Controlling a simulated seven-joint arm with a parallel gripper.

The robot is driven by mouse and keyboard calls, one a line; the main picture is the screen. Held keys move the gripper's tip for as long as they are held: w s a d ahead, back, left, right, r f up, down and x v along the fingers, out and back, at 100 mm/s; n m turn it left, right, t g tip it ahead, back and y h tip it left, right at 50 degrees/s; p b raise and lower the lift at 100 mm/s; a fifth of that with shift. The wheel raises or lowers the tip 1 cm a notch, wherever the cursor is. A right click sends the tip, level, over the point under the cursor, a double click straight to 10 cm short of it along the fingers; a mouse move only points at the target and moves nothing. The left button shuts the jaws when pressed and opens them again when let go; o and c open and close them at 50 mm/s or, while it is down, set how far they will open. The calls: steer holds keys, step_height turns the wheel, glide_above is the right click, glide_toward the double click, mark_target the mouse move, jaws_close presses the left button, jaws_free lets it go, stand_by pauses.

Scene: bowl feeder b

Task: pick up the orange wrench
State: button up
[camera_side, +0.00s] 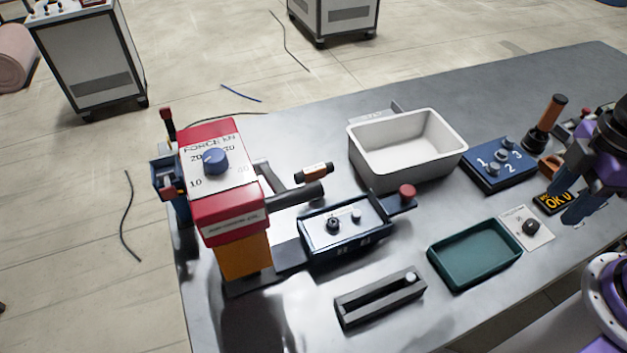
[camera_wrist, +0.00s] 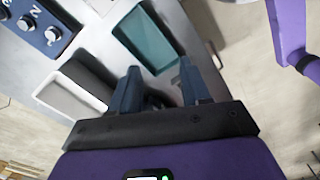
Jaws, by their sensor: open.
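I cannot make out a clear wrench shape in either view. A small orange-brown piece (camera_side: 551,164) lies right of the blue numbered box in the side view, close to my arm; I cannot tell whether it is the wrench. My gripper (camera_side: 572,212) is at the right of the table in the side view, fingers pointing down, near the OK display (camera_side: 556,200). In the wrist view my gripper (camera_wrist: 160,82) has its two fingers spread apart. A dark shape sits low between them, too unclear to name. No held object shows.
A green tray (camera_side: 448,261) and a knob card (camera_side: 517,221) lie left of my gripper. A white bin (camera_side: 383,178), red force gauge (camera_side: 226,203) and slotted black block (camera_side: 372,306) are farther left.

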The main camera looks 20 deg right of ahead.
steer(key=m, duration=3)
glide_above(314, 167)
step_height(314, 167, down, 2)
step_height(314, 167, down, 12)
steer(key=shift+d+r, duration=0.15)
steer(key=shift+r, duration=0.05)
steer(key=shift+f, duration=2.65)
jaws_close()
